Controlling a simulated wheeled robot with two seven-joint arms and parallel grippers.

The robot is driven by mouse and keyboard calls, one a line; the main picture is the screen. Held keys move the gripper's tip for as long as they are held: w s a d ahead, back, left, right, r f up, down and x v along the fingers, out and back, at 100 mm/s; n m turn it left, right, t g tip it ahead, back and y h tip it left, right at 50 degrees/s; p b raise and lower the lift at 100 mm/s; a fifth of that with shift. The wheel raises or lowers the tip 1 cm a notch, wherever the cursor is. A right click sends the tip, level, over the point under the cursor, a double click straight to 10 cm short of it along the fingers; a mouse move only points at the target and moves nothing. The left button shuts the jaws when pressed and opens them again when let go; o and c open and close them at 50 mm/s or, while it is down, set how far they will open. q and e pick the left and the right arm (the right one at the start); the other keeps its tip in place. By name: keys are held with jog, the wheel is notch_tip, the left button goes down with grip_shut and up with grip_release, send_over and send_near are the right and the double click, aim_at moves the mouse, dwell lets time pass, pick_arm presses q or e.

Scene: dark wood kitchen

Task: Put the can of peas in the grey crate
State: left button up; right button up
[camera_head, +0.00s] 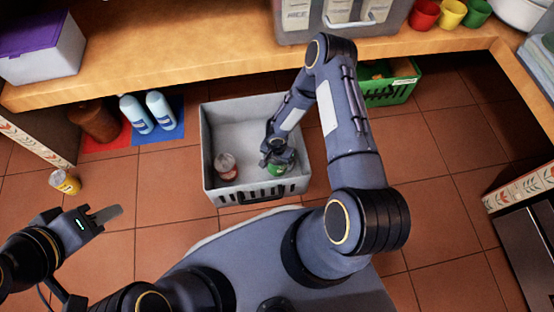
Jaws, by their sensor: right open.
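The grey crate (206,150) stands on the tiled floor in front of me, open at the top. A green can (278,169), which looks like the can of peas, is inside it near the front right. Its label is too small to read. My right gripper (276,160) reaches down into the crate, open, right over the green can and partly hiding it. I cannot tell whether the fingers touch it. My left gripper (106,214) is over the floor at the left, seen edge-on, with nothing visible in it.
A can with a reddish top (226,165) is in the crate's front left. A yellow can (65,182) stands on the floor at the left. Blue-white bottles (148,112) and a green crate (392,88) are under the wooden counter (180,60). The floor at the right is clear.

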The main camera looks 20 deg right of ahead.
jog(key=shift+r, duration=0.1)
notch_tip(320, 180, up, 12)
jog(key=p, duration=0.4)
jog(key=s+d+r+n+t, duration=0.1)
jog(key=d+r, duration=0.3)
jog(key=r, duration=1)
jog(key=s+d+r+n+t, duration=0.1)
jog(key=s+d+r+n, duration=0.15)
jog(key=r, duration=1.15)
jog(key=s+a+r+n+t+y, duration=0.1)
jog(key=s+a+r+n+y, duration=0.1)
jog(key=s+r, duration=0.4)
jog(key=s+a+r+n+t+y, duration=0.1)
jog(key=s+a+r+n+t, duration=0.1)
jog(key=s+r, duration=0.4)
jog(key=s+a+n, duration=0.1)
jog(key=s+a, duration=0.1)
jog(key=s, duration=0.1)
jog(key=shift+s+a+t+y, duration=0.25)
jog(key=shift+t+y, duration=0.05)
jog(key=shift+y, duration=0.1)
jog(key=shift+r, duration=0.15)
